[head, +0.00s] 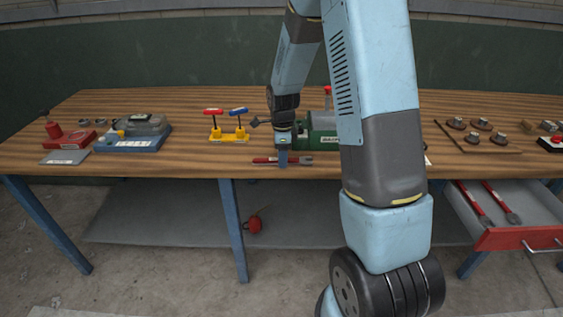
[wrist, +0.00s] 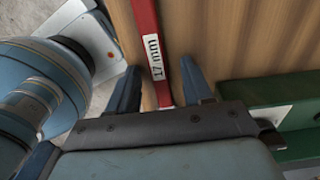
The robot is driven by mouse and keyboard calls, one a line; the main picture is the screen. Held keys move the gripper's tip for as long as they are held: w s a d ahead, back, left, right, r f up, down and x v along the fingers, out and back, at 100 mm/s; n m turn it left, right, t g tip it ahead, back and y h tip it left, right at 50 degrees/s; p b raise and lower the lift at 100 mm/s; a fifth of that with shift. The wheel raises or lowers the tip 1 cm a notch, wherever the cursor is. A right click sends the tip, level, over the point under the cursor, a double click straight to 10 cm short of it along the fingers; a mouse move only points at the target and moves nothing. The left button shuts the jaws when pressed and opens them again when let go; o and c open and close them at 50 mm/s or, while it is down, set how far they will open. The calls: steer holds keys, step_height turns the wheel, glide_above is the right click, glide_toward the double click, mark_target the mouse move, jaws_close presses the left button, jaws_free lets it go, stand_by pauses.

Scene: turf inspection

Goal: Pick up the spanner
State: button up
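The spanner (head: 266,160) has a red handle and lies on the wooden workbench near its front edge. In the wrist view its red handle (wrist: 146,22) carries a white "17 mm" label and runs down between my two fingers. My gripper (head: 283,158) points down over the spanner at the bench front. In the wrist view my gripper (wrist: 158,85) is open, with one blue finger on each side of the handle and a gap on both sides. The spanner's lower part is hidden behind the gripper body in the wrist view.
A green machine (head: 322,131) stands just behind and right of my gripper. A yellow stand with red and blue T-handles (head: 229,137) is to the left. An open drawer (head: 515,236) at the right holds two red-handled tools. Bare bench lies left of the spanner.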

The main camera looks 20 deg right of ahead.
jaws_close()
stand_by(0.5)
